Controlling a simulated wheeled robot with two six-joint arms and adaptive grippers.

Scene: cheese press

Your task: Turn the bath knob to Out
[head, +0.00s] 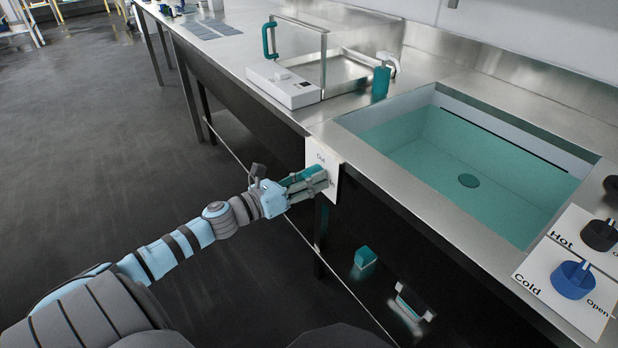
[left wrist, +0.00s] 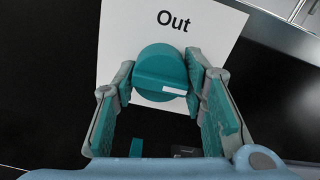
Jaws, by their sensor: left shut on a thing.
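The bath knob (left wrist: 160,74) is a teal disc with a raised bar across it, mounted on a white plate (left wrist: 205,30) marked "Out" above the knob. The bar lies roughly crosswise in the left wrist view, and its white mark points right, not up at "Out". In the head view the plate (head: 322,154) hangs on the counter's front face, and the gripper largely hides the knob. My left gripper (head: 318,177) is shut on the knob, with one finger on each side of it in the left wrist view (left wrist: 162,80). My right gripper is not in view.
The teal-lined sink basin (head: 468,180) is set in the steel counter right of the plate. A black Hot knob (head: 601,236) and a blue Cold knob (head: 573,281) are at the right. A clear-walled device (head: 285,86) stands behind.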

